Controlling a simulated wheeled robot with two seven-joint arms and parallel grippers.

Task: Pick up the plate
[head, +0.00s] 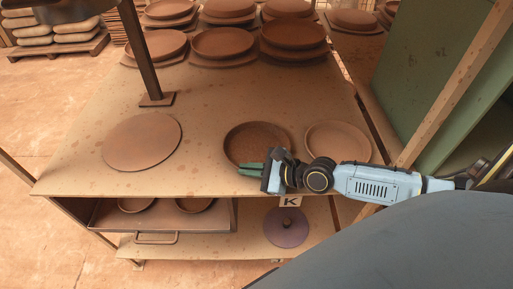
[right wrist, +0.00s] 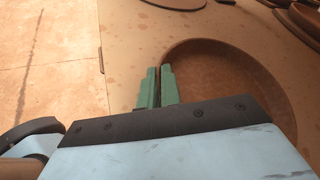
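The plate (head: 257,143) is a round brown clay dish with a raised rim, lying on the tan table near its front edge. It also shows in the right wrist view (right wrist: 228,95), partly hidden by my gripper body. My right gripper (head: 250,169) reaches in from the right, over the plate's near rim. Its green fingers (right wrist: 157,88) are close together, one on each side of the rim, and appear shut on it. The plate looks level, and I see no clear gap beneath it. My left gripper is not in view.
A flat round disc (head: 142,142) lies to the left and a paler dish (head: 337,142) close on the right. Stacked dishes (head: 222,42) fill the back. A metal post (head: 143,55) stands at the back left. A drawer (head: 160,218) is below.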

